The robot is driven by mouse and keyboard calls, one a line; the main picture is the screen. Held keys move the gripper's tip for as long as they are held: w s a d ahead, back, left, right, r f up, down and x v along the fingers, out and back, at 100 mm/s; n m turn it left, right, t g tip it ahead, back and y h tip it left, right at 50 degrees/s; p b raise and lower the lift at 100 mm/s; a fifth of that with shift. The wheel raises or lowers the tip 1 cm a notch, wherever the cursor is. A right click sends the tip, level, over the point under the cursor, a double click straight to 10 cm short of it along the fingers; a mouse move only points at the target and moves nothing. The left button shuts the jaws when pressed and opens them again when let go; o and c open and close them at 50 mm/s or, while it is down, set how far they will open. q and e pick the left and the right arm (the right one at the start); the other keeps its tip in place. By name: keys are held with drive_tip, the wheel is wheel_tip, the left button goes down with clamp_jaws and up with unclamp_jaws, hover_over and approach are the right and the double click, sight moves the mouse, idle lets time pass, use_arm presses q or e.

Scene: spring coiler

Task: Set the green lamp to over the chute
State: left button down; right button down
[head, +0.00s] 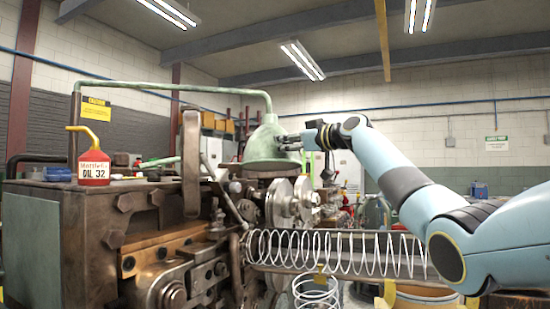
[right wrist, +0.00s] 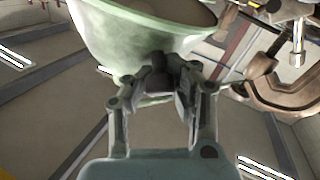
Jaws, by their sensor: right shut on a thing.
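The green lamp (head: 266,146) has a bell-shaped shade hanging from a bent green pipe (head: 172,86) that rises from the machine. The shade hangs above the machine's wheels, left of most of the chute. My right gripper (head: 291,141) is at the shade's right side. In the right wrist view the shade (right wrist: 135,35) fills the top, and my right gripper (right wrist: 168,88) is shut on a dark knob (right wrist: 158,70) at its rim. The chute (head: 350,268) runs right from the machine under a long wire spring (head: 340,250). My left gripper is out of view.
The rusty coiling machine (head: 130,215) fills the left side. A red oil can (head: 94,166) stands on its top. A loose coiled spring (head: 316,292) hangs or stands below the chute, near a yellowish round bin (head: 424,296). My right arm passes above the chute's right end.

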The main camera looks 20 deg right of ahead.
drive_tip(key=shift+d+f, duration=0.25)
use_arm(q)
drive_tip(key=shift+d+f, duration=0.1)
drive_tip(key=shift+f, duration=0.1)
use_arm(e)
drive_tip(key=shift+r, duration=0.2)
drive_tip(key=c, duration=1.6)
unclamp_jaws()
drive_tip(key=shift+c, duration=0.2)
drive_tip(key=o, duration=0.6)
drive_tip(key=shift+d, duration=0.3)
drive_tip(key=shift+a, duration=0.25)
drive_tip(key=v, duration=1.2)
drive_tip(key=shift+d, duration=0.1)
